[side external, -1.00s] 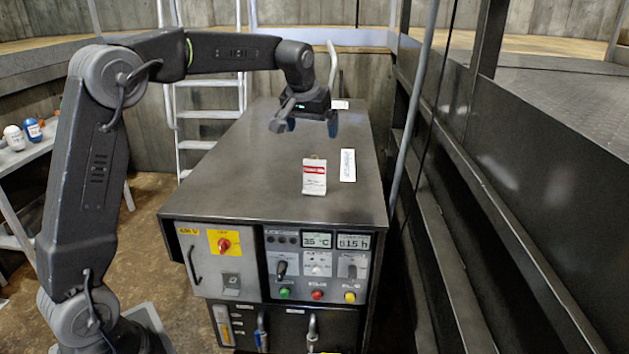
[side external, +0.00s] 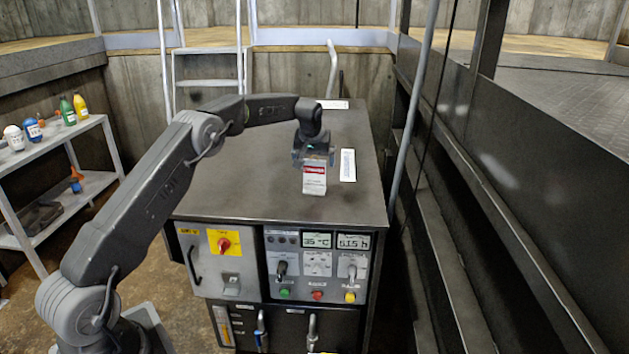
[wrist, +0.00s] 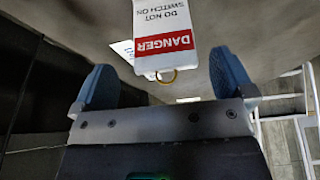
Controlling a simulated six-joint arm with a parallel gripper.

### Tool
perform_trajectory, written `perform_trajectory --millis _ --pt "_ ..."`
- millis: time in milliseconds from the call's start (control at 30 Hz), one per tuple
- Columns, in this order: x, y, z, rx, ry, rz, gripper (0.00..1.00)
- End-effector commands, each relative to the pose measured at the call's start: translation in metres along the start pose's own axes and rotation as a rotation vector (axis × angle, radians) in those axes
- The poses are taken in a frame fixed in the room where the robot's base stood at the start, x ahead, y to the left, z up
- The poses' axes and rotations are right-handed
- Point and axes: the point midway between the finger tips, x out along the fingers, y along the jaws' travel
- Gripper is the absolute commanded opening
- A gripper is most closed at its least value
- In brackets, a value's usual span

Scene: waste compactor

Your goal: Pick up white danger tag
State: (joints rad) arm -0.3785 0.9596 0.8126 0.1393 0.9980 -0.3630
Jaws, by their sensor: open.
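The white danger tag (side external: 314,180) with a red band lies on top of the grey metal cabinet (side external: 240,195), near its front. In the wrist view the tag (wrist: 165,32) appears upside down, reading "DANGER DO NOT SWITCH ON", with a brass ring at its end. My gripper (side external: 313,160) is over the tag's ring end. In the wrist view its two blue fingertips (wrist: 163,78) are apart, with the ring end between or just beyond them. The gripper is open and holds nothing. I cannot tell the exact height of the fingers above the tag.
A white label strip (side external: 348,165) lies on the cabinet right of the tag; another white label (side external: 333,104) is at the back. The control panel (side external: 316,262) is on the cabinet front. A shelf with bottles (side external: 68,110) stands left, a dark railing structure right. The cabinet top's left side is clear.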

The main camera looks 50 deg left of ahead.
Motion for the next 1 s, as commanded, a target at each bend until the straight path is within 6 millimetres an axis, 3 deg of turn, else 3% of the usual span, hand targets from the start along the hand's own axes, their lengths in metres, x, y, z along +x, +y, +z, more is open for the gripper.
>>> perform_trajectory --millis 167,500,767,1000 --pt "0.011 -0.001 0.000 0.000 -0.001 0.000 1.00" --pt "0.055 -0.004 -0.001 -0.001 0.000 0.000 1.00" --pt "0.057 -0.004 -0.001 -0.001 0.001 0.000 1.00" --pt "0.057 -0.004 -0.001 -0.001 0.001 0.000 0.79"
